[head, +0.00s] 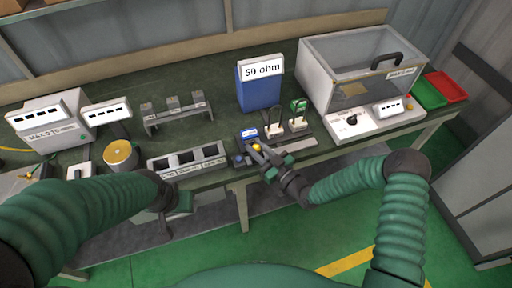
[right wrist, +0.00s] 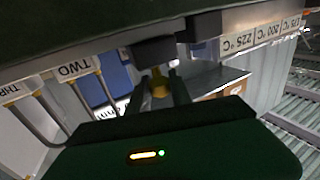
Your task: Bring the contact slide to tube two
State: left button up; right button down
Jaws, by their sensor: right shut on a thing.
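The contact slide shows as a dark block with a yellow knob (right wrist: 158,84) in the right wrist view. My right gripper (right wrist: 165,92) is shut on this knob. In the head view the right gripper (head: 258,150) is at the table's front edge, with the yellow knob between its fingers. A tag reading TWO (right wrist: 74,69) marks a bent grey tube in the wrist view, left of the gripper and apart from it. My left gripper (head: 166,198) is low at the left of the table front, and its fingers are mostly hidden.
A blue 50 ohm box (head: 259,88) stands behind the right gripper. A clear-walled case (head: 350,75) is right of it. A grey bin with temperature labels (head: 187,160) lies to the left. Red (head: 446,88) and green trays are at the far right.

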dwell(0.3)
dwell(0.6)
jog(key=w+d+b, duration=0.1)
jog(key=d, duration=0.2)
jog(key=w+d+b, duration=0.1)
jog(key=d, duration=0.2)
jog(key=w+d+b, duration=0.1)
jog(key=d, duration=0.2)
jog(key=shift+w+d, duration=0.1)
jog(key=shift+d, duration=0.3)
jog(key=c, duration=1.2)
grip_release()
jog(key=shift+a, duration=0.1)
jog(key=shift+o, duration=0.2)
